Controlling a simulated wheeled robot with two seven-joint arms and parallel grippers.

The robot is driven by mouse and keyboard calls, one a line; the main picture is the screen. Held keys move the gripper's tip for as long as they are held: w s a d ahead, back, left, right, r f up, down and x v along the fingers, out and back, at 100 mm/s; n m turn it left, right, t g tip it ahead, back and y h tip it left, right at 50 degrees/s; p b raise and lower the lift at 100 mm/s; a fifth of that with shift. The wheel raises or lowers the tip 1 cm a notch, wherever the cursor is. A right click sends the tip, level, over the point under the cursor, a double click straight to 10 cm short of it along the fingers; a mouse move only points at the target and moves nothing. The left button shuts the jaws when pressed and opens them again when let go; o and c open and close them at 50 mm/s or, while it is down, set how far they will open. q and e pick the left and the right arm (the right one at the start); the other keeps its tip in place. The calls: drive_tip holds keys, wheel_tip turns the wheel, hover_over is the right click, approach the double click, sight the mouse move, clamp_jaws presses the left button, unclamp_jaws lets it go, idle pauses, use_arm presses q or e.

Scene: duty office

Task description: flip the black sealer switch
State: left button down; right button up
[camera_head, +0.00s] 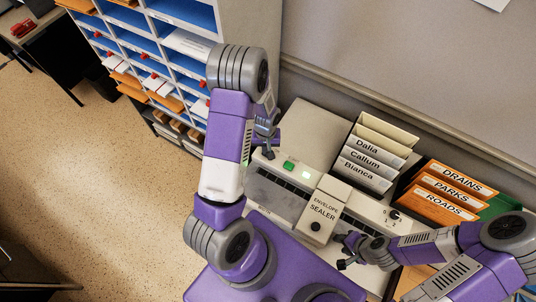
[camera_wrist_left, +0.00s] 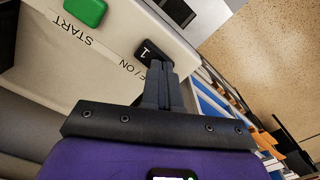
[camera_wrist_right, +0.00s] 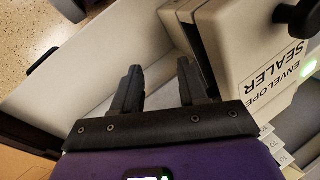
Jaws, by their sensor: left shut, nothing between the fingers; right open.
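The envelope sealer (camera_head: 292,116) is a pale grey machine on the counter below the wall. Its black switch (camera_wrist_left: 148,50), marked 1, shows in the left wrist view beside an "ON" label and near the green START button (camera_wrist_left: 86,11). My left gripper (camera_wrist_left: 160,66) is shut and empty, its fingertips right at the switch; I cannot tell if they touch it. In the head view this gripper (camera_head: 268,150) hides the switch. My right gripper (camera_head: 345,252) is open and empty at the sealer's front right; it also shows in the right wrist view (camera_wrist_right: 159,68).
The block labelled ENVELOPE SEALER (camera_head: 325,205) rises mid-machine, near my right gripper. Name-tagged envelopes (camera_head: 370,165) stand behind it. Orange folders (camera_head: 445,190) stand at the right. A pigeonhole shelf (camera_head: 240,30) stands at the left. A black knob (camera_head: 394,215) sits on the machine's right end.

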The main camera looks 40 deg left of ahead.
use_arm(q)
drive_tip(key=shift+f, duration=0.3)
use_arm(e)
drive_tip(key=shift+f, duration=0.25)
use_arm(q)
drive_tip(key=shift+r, duration=0.1)
drive_tip(key=shift+r+p, duration=2.5)
drive_tip(key=shift+r, duration=1)
use_arm(e)
wheel_tip(320, 180, up, 5)
drive_tip(key=shift+r, duration=0.15)
